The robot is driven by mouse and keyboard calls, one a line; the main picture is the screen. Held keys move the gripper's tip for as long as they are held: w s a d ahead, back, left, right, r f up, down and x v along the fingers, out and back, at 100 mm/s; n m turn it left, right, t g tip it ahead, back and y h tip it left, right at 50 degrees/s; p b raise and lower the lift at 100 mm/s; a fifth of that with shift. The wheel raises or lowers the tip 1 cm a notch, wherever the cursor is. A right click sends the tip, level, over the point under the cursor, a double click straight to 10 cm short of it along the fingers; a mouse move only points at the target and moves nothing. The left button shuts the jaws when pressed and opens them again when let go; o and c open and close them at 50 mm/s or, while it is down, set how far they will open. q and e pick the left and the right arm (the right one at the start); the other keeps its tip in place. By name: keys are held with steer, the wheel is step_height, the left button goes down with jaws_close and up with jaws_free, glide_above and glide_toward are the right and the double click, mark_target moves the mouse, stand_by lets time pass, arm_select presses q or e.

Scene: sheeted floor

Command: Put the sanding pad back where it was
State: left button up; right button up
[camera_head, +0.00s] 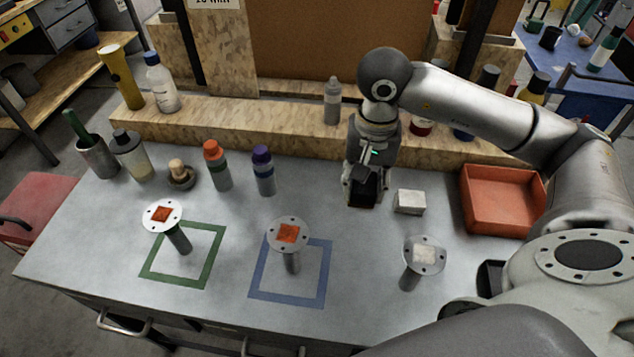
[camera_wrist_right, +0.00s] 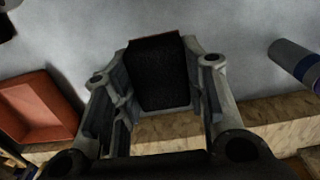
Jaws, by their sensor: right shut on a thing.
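My right gripper (camera_head: 362,192) points down over the back middle of the grey table (camera_head: 215,310). It is shut on a black block, which looks like the sanding pad (camera_head: 363,189). In the right wrist view the sanding pad (camera_wrist_right: 157,75) sits between the two fingers of the right gripper (camera_wrist_right: 157,88). I cannot tell whether the pad touches the tabletop. A small white block (camera_head: 409,202) lies just right of the gripper. My left gripper is not in view.
Three disc-topped posts stand in front: one by a green outline (camera_head: 178,286), one by a blue outline (camera_head: 285,300), one with a pale square (camera_head: 424,254). An orange tray (camera_head: 501,231) is at right. Bottles and a wooden ledge (camera_head: 230,122) line the back.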

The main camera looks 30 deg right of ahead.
steer(key=w+a+f+p, duration=0.2)
steer(key=w+a+p, duration=0.1)
steer(key=w, duration=0.3)
steer(key=p, duration=0.1)
glide_above(314, 195)
steer(key=s, duration=0.1)
step_height(314, 195, down, 6)
steer(key=shift+d+f, duration=0.1)
steer(key=shift+w+f, duration=0.2)
steer(key=shift+w+f+p, duration=0.25)
steer(key=shift+f+p, duration=0.1)
steer(key=shift+f, duration=0.05)
step_height(314, 195, down, 3)
steer(key=shift+r+p, duration=0.1)
steer(key=shift+p, duration=0.85)
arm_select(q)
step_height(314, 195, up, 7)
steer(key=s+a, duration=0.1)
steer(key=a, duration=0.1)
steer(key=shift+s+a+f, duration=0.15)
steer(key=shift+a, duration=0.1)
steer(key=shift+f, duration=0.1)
arm_select(e)
steer(key=shift+f, duration=0.25)
